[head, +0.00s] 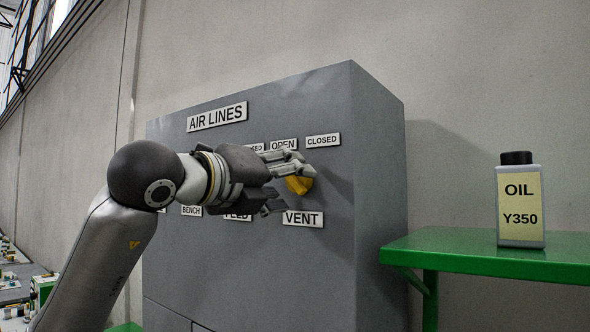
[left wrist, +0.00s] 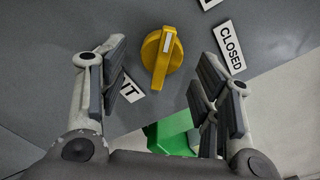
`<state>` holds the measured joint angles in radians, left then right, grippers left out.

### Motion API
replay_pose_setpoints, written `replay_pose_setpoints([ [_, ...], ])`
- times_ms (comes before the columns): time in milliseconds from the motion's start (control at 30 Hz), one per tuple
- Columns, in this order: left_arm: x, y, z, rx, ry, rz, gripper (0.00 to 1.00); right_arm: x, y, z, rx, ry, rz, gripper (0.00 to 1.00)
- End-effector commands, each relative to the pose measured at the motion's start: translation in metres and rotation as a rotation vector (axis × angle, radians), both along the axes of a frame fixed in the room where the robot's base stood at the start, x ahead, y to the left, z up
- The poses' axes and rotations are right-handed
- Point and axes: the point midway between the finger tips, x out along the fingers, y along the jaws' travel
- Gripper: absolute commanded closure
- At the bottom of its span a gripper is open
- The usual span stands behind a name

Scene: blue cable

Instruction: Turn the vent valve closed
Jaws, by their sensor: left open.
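The vent valve is a yellow knob (head: 299,185) on the grey panel, above the VENT label (head: 303,218) and below the OPEN (head: 284,144) and CLOSED (head: 323,140) labels. In the left wrist view the knob (left wrist: 160,62) has a raised ridge with a white mark at its upper end, pointing to the OPEN side, away from the CLOSED label (left wrist: 229,46). My left gripper (head: 290,187) is open in front of the knob, partly hiding it. In the left wrist view the knob sits between the spread fingers (left wrist: 160,78), with gaps either side. My right gripper is not in view.
The grey cabinet (head: 370,220) bears an AIR LINES sign (head: 217,116) and FEED and BENCH labels, partly hidden by my arm. A green shelf (head: 480,250) at right holds an oil bottle (head: 520,205). Bare wall lies between cabinet and bottle above the shelf.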

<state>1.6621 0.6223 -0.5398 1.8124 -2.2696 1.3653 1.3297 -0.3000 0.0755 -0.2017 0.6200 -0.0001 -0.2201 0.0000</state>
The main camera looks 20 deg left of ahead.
Motion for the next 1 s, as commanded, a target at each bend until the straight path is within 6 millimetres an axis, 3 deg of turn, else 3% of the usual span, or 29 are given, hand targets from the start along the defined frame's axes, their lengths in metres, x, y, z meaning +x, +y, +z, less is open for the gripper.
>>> replay_pose_setpoints([
  [200, 0.024, -0.009, 0.001, 0.001, 0.003, -0.001, 0.41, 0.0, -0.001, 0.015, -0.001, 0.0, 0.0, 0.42],
  [567, 0.029, -0.011, -0.001, 0.001, 0.0, -0.001, 0.41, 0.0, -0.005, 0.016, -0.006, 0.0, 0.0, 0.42],
  [900, 0.028, -0.011, -0.001, 0.001, 0.0, -0.001, 0.85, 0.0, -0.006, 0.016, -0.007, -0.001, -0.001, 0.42],
  [1000, 0.028, -0.01, -0.001, 0.003, 0.0, -0.001, 0.86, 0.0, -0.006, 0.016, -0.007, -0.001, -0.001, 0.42],
])
